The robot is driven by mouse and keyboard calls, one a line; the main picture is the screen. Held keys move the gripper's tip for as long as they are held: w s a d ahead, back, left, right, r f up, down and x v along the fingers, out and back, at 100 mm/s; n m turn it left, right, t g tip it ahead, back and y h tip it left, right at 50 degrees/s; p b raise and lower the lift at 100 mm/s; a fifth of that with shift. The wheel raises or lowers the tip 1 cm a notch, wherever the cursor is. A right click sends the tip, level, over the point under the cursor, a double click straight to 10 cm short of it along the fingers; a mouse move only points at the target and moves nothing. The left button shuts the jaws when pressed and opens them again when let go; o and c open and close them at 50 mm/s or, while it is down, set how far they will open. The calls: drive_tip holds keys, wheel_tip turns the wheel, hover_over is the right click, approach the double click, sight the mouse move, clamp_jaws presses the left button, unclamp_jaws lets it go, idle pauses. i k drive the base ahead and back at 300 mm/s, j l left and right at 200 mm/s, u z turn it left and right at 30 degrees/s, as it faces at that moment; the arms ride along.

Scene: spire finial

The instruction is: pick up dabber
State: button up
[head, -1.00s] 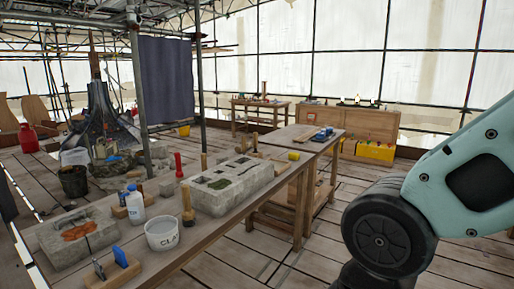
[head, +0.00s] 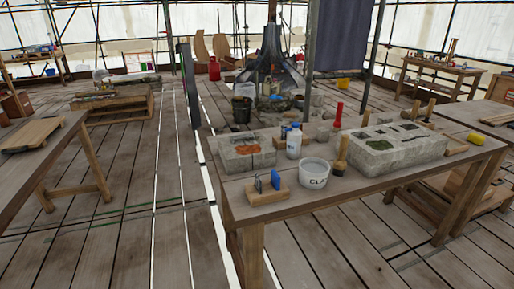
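A short upright tool with a wooden handle and thicker lower end, which looks like the dabber (head: 341,154), stands on the long wooden table (head: 375,188). It is between a white tub with dark lettering (head: 314,173) and a large grey stone block with cut recesses (head: 392,150). It appears close to the block's left end; I cannot tell whether they touch. My gripper is not in view, so its state and hold are hidden.
On the table are a white bottle (head: 293,143), a wooden holder with blue pieces (head: 267,188), a stone block with an orange patch (head: 247,151), a red tool (head: 338,115) and a yellow item (head: 475,139). Open plank floor (head: 140,235) lies left of the table.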

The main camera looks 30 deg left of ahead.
sight(432, 104)
drive_tip(key=i+l+z, duration=0.45)
drive_tip(key=i, duration=0.65)
drive_tip(key=i+j+z, duration=0.15)
drive_tip(key=i+z, duration=0.25)
drive_tip(key=i, duration=1.5)
drive_tip(key=i+u, duration=0.25)
drive_tip(key=u, duration=0.15)
drive_tip(key=i+l+u, duration=0.2)
drive_tip(key=u, duration=0.2)
